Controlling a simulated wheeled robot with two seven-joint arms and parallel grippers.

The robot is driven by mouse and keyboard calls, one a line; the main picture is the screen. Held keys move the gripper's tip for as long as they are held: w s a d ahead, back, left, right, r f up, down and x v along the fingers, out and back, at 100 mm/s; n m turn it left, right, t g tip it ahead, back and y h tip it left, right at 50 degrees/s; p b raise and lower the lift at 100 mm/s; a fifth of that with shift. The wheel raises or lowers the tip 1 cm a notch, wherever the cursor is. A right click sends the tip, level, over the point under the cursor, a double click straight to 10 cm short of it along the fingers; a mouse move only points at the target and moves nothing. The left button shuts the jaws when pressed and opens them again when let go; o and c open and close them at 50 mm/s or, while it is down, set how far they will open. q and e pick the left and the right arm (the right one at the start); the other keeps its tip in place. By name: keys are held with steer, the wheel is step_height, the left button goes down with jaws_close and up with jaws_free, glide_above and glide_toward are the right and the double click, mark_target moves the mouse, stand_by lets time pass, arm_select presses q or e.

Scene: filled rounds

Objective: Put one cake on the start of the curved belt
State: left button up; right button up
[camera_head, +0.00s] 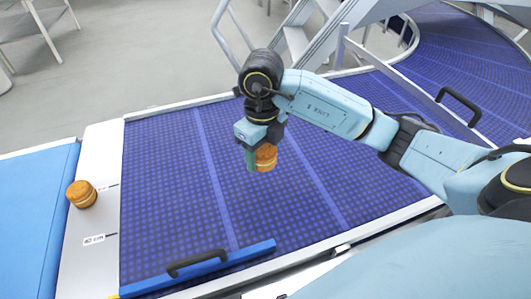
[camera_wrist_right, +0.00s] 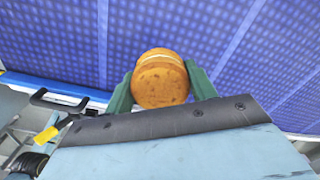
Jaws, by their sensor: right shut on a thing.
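A round orange-brown cake with a pale filling line (camera_head: 266,158) is between the fingers of my right gripper (camera_head: 257,160), over the blue curved belt (camera_head: 160,180). In the right wrist view the cake (camera_wrist_right: 161,80) sits between the two green fingers of the gripper (camera_wrist_right: 160,92), which are shut on it. Whether the cake touches the belt is hard to tell. A second cake (camera_head: 81,194) rests on the white strip at the left, beside the blue surface. My left gripper is not in view.
A blue bar with a black handle (camera_head: 197,263) lies along the belt's near edge. Another black handle (camera_head: 459,106) is at the right rail. Metal stairs (camera_head: 300,45) stand behind the belt. A flat light-blue surface (camera_head: 35,225) is at far left. The belt's left part is clear.

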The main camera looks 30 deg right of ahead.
mark_target(263, 188)
step_height(263, 188, down, 10)
stand_by(0.5)
steer(key=shift+f, duration=0.15)
steer(key=o, duration=0.7)
steer(key=shift+b, duration=0.3)
step_height(263, 188, up, 12)
steer(key=shift+r+p, duration=0.15)
steer(key=shift+p, duration=0.15)
